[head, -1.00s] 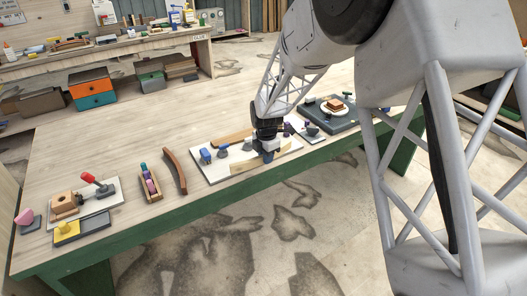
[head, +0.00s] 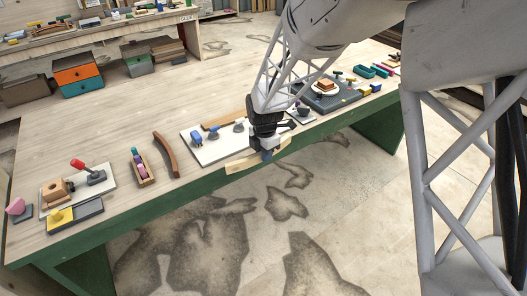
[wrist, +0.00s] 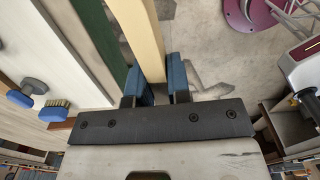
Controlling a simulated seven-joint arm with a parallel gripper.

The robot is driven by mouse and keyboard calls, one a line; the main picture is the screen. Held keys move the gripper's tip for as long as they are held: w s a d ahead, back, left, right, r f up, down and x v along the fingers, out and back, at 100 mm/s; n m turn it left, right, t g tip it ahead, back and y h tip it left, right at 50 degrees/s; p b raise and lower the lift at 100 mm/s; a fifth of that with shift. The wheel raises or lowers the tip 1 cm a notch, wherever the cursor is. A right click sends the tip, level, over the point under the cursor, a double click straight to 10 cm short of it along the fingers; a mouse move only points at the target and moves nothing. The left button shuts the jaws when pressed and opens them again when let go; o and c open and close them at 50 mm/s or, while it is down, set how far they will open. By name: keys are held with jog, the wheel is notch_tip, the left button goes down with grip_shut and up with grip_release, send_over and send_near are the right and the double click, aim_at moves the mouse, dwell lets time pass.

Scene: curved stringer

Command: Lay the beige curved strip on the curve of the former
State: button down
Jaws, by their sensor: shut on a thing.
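The beige curved strip (head: 240,163) is held by my gripper (head: 267,153) near its middle, with ends showing on both sides. In the head view it appears along the table's green front edge. In the wrist view, the strip (wrist: 138,30) runs between the two blue fingers of my gripper (wrist: 154,75), beside the green edge and over the floor. A brown wooden piece (head: 217,122) lies at the back of a white board (head: 213,153), partly hidden by my arm; it may be the former, but I cannot tell for certain.
Blue and grey tools (head: 196,140) stand on the board. Left of it are a dark curved wooden piece (head: 166,155) and a tray with coloured pegs (head: 142,167). The table behind the board is clear.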

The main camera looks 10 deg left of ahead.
jog(key=shift+w, duration=0.1)
dwell(0.6)
jog(key=w+a+r, duration=0.2)
jog(key=w+a, duration=0.6)
jog(key=w, duration=0.3)
jog(key=w+a+r, duration=0.2)
jog(key=w+a, duration=0.6)
jog(key=w, duration=0.4)
jog(key=shift+r+m, duration=0.25)
jog(key=shift+m, duration=0.05)
jog(key=shift+f, duration=0.1)
jog(key=shift+f, duration=2.75)
jog(key=shift+f, duration=1.35)
jog(key=shift+r, duration=0.35)
